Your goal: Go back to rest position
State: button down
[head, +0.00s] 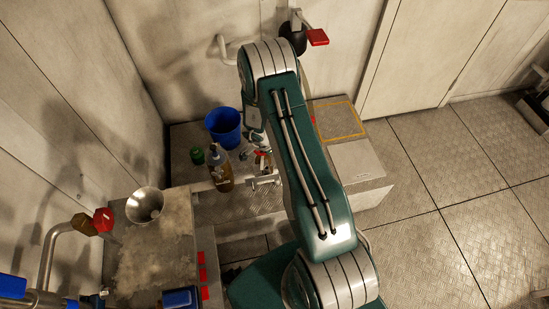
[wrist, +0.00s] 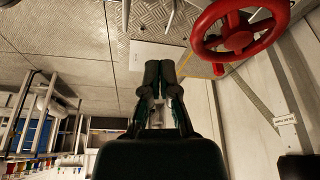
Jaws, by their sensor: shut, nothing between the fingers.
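My gripper (wrist: 166,68) shows in the wrist view with its two dark fingers together and nothing between them. In the head view my green arm rises from the bottom and bends at the top near the back wall; my fingers cannot be made out there. A red valve wheel (wrist: 240,36) shows at the upper right of the wrist view, to the right of the fingers and apart from them in the picture.
In the head view a blue bucket (head: 223,127), a brown bottle (head: 220,168) and a green-capped container (head: 197,155) stand left of my arm. A metal funnel (head: 145,205) sits on the left bench (head: 140,245). Open tiled floor (head: 450,200) lies at right.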

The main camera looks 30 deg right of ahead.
jog(key=w+a+r+n+t, duration=0.2)
jog(key=w+a+r+t, duration=0.15)
jog(key=r, duration=0.65)
jog(key=w+a+r+n+t, duration=0.15)
jog(key=w+r, duration=0.35)
jog(key=r, duration=0.5)
jog(key=s+a+r+n+t+y, duration=0.1)
jog(key=a+r+n+t+y, duration=0.2)
jog(key=r, duration=0.6)
jog(key=s+a+r+n+t+y, duration=0.1)
jog(key=s+a+r+n+y, duration=0.15)
jog(key=a+r, duration=0.5)
jog(key=s+a+r+n+g+y, duration=0.1)
jog(key=s+a+r+n, duration=0.15)
jog(key=s+r, duration=0.35)
jog(key=s+a+r+n+y, duration=0.1)
jog(key=s+r+n, duration=0.25)
jog(key=s, duration=0.35)
jog(key=s+d+n+g+h, duration=0.2)
jog(key=s+d+n+h, duration=0.1)
jog(key=s, duration=1.3)
jog(key=shift+d+h, duration=0.35)
jog(key=shift+d, duration=0.3)
